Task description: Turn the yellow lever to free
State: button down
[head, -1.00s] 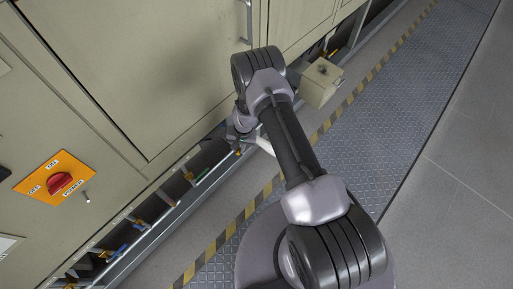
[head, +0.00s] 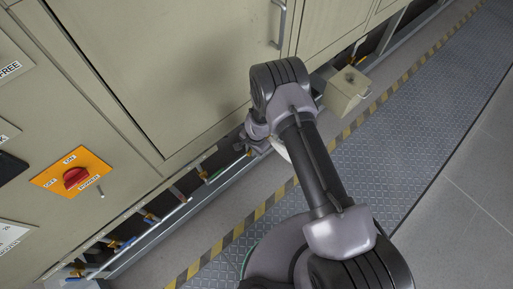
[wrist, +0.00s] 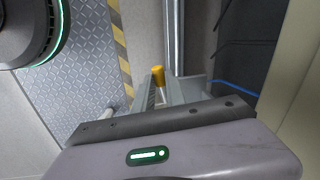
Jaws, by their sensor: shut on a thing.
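A yellow lever (wrist: 157,77) shows in the wrist view as a short yellow cap between the fingertips. My gripper (wrist: 160,90) is shut on it, with one finger on each side. In the head view a small yellow spot, likely the lever's tip (head: 249,153), shows just below my gripper. The gripper is low beside the open strip under the beige cabinet, and my arm hides most of it. The lever's lower part and its exact angle are hard to tell.
Several other small valves and pipes (head: 150,216) run along the low strip under the cabinet (head: 160,60). A beige box (head: 347,90) sticks out to the right. An orange panel with a red rotary switch (head: 75,177) is at left. The walkway (head: 400,140) is clear.

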jog(key=c, duration=1.4)
grip_release()
jog(key=shift+o, duration=0.2)
notch_tip(320, 180, up, 17)
jog(key=s+d+p, duration=0.1)
jog(key=d+p, duration=0.1)
jog(key=p, duration=0.4)
jog(key=shift+s+d+p, duration=0.15)
jog(key=shift+s+p, duration=0.1)
jog(key=shift+p, duration=0.1)
jog(key=shift+r, duration=0.1)
